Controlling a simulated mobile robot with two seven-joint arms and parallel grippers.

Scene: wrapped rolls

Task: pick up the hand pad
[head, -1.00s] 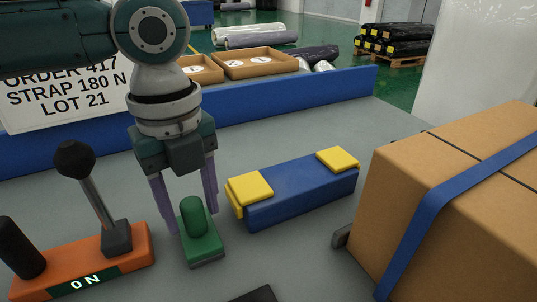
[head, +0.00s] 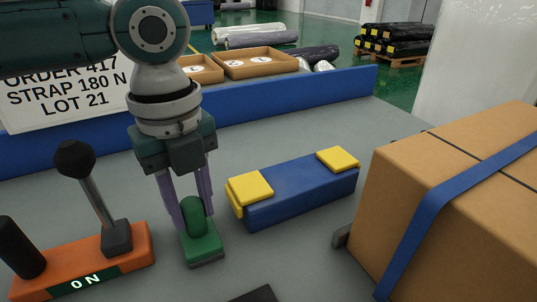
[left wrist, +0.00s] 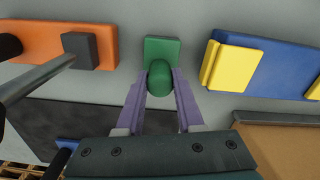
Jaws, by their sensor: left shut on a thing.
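The hand pad is a green block with a rounded green knob on top (head: 203,246). It stands upright on the grey table between the orange lever unit and the blue block. My left gripper (head: 196,215) points down over it, its two purple fingers shut on the knob. In the left wrist view the knob (left wrist: 160,80) sits between the fingertips, with the green base (left wrist: 161,46) beyond it. The pad's base appears to rest on the table. My right gripper is not in view.
An orange unit (head: 135,243) with a black-knobbed lever stands at left. A blue block with yellow pads (head: 300,190) lies close at right. A strapped cardboard box (head: 470,190) stands further right. A blue ledge (head: 300,99) with a printed sign runs behind.

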